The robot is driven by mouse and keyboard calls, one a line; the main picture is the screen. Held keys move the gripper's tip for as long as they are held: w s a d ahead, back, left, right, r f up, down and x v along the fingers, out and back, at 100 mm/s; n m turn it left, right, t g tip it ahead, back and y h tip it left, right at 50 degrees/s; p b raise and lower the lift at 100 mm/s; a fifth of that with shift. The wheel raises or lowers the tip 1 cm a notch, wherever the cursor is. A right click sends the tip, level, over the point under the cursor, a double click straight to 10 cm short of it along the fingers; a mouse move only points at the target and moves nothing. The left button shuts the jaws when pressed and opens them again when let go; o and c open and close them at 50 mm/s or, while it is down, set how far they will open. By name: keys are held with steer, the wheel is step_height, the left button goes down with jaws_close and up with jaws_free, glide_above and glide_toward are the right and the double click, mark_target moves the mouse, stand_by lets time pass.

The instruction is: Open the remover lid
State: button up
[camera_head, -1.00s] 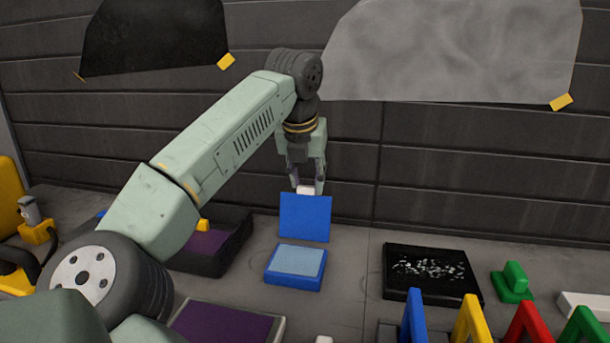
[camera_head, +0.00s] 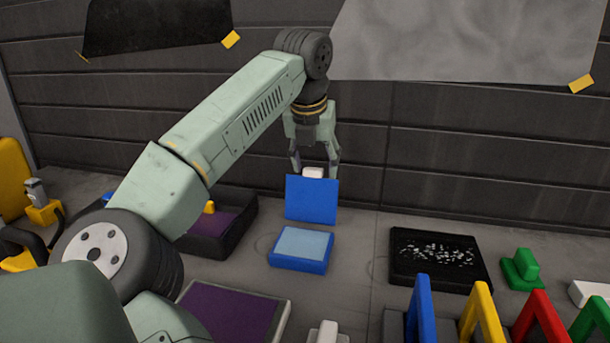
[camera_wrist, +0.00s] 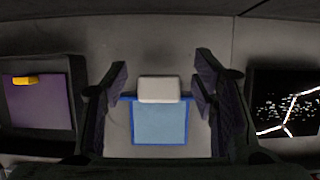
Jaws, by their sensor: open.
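The remover is a small blue box (camera_head: 300,262) with a pale blue pad inside. Its blue lid (camera_head: 312,199) stands raised, roughly upright, at the box's back edge. A white tab (camera_head: 313,172) sits at the lid's top edge. My gripper (camera_head: 315,174) is over the lid with its fingers spread on either side of the tab. In the wrist view the white tab (camera_wrist: 158,89) lies between the two fingers (camera_wrist: 160,92) with gaps on both sides. The pale pad (camera_wrist: 160,122) shows beyond it.
A black tray (camera_head: 438,262) with white flecks lies to the right, near a green block (camera_head: 521,270). A dark tray with a purple bottom (camera_head: 220,226) is to the left. Coloured frames stand at front right. The bench between box and black tray is clear.

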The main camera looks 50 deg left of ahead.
steer(key=v, duration=0.3)
steer(key=shift+s+d, duration=0.15)
steer(key=shift+s, duration=0.1)
steer(key=s+d, duration=0.6)
steer(key=s, duration=0.3)
steer(key=shift+s+d, duration=0.25)
steer(key=shift+d, duration=0.05)
steer(key=shift+f, duration=0.1)
